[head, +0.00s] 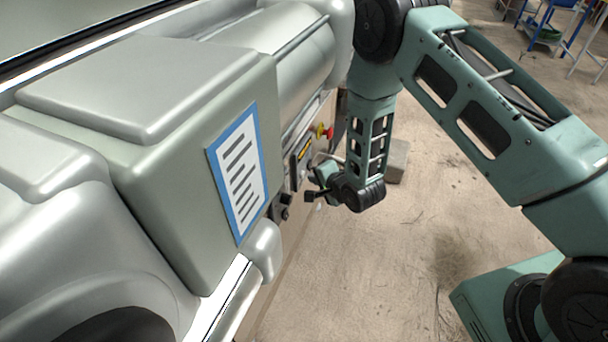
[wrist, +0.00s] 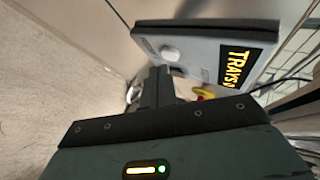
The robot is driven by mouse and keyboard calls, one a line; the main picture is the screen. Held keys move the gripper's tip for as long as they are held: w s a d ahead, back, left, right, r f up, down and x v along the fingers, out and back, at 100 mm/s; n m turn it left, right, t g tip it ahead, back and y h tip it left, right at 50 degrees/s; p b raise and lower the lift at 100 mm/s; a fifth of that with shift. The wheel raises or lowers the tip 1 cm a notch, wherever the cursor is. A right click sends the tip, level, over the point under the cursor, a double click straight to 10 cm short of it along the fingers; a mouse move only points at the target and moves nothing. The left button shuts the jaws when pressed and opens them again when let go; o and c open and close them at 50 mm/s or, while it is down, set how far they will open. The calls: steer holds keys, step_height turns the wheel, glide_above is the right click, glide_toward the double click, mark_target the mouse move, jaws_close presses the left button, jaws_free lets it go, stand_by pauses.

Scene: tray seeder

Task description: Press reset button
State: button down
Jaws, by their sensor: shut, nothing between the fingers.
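A grey control panel (wrist: 205,58) with a yellow-on-black label starting "TRAYS" fills the upper right of the wrist view. A round white button (wrist: 170,54) sits on its face; no lettering marking it as reset is readable. My gripper (wrist: 160,72) is shut and empty, its fingertips close below the white button in the picture. I cannot tell whether they touch it. In the head view, my gripper (head: 312,194) is beside the machine's side, just below the labelled panel (head: 304,156), and my wrist partly hides that area.
A red and yellow knob (head: 325,132) stands out beyond the panel. Black switches (head: 281,207) are on the machine's side, nearer than my gripper. A blue-framed notice (head: 239,172) hangs on the grey housing (head: 140,130). The concrete floor (head: 400,260) at right is mostly clear.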

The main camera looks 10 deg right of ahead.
steer(key=s+d, duration=0.1)
steer(key=d, duration=0.1)
steer(key=s+d, duration=0.2)
steer(key=shift+s+d+p, duration=0.3)
steer(key=shift+d, duration=0.1)
steer(key=shift+w+r, duration=0.1)
stand_by(0.9)
